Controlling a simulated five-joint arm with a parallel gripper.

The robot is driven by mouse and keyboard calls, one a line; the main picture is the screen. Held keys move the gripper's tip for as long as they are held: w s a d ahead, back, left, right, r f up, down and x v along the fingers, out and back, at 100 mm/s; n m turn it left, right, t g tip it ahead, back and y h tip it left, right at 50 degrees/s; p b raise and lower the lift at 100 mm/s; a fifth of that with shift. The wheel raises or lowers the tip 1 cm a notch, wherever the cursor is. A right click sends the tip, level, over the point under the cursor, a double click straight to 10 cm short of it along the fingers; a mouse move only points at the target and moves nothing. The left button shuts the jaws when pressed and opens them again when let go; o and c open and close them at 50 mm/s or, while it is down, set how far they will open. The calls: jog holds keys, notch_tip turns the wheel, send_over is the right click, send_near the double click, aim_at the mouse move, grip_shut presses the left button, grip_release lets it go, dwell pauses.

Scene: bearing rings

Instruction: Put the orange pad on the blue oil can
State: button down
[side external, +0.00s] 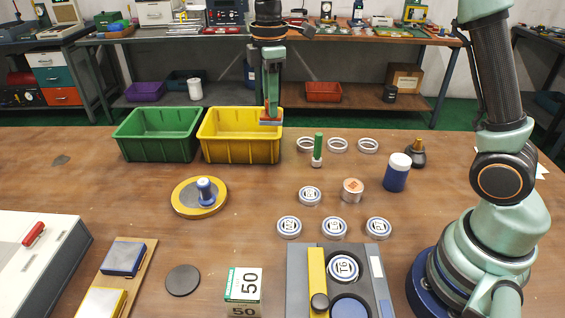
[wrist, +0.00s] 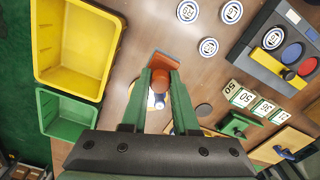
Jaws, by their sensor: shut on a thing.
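My gripper (side external: 271,108) is shut on the orange pad (side external: 271,122), held in the air in front of the yellow bin. The pad's lower edge looks bluish in the side view. In the wrist view the pad (wrist: 165,57) shows at the fingertips, with a rounded orange part between the fingers (wrist: 161,72). A blue can with a white lid (side external: 397,174) stands upright on the table, well to the right of my gripper. Beside it is a dark can with a brass spout (side external: 415,154). I do not make out either can in the wrist view.
The yellow bin (side external: 240,148) and green bin (side external: 157,146) stand at the back. A green-handled piece (side external: 318,150), pale rings (side external: 338,145) and a copper-topped tin (side external: 353,190) lie between gripper and cans.

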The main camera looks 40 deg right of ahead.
jog(key=s+d+r+m, duration=0.2)
jog(key=s+d+r, duration=0.15)
jog(key=d, duration=0.35)
jog(key=s+d+r+m, duration=0.2)
jog(key=s+d, duration=0.2)
jog(key=d, duration=0.4)
notch_tip(320, 180, up, 4)
jog(key=f+m, duration=0.1)
jog(key=m, duration=0.3)
send_over(401, 159)
notch_tip(401, 159, down, 19)
jog(key=shift+f, duration=0.1)
jog(key=shift+f, duration=0.1)
jog(key=c, duration=0.7)
grip_release()
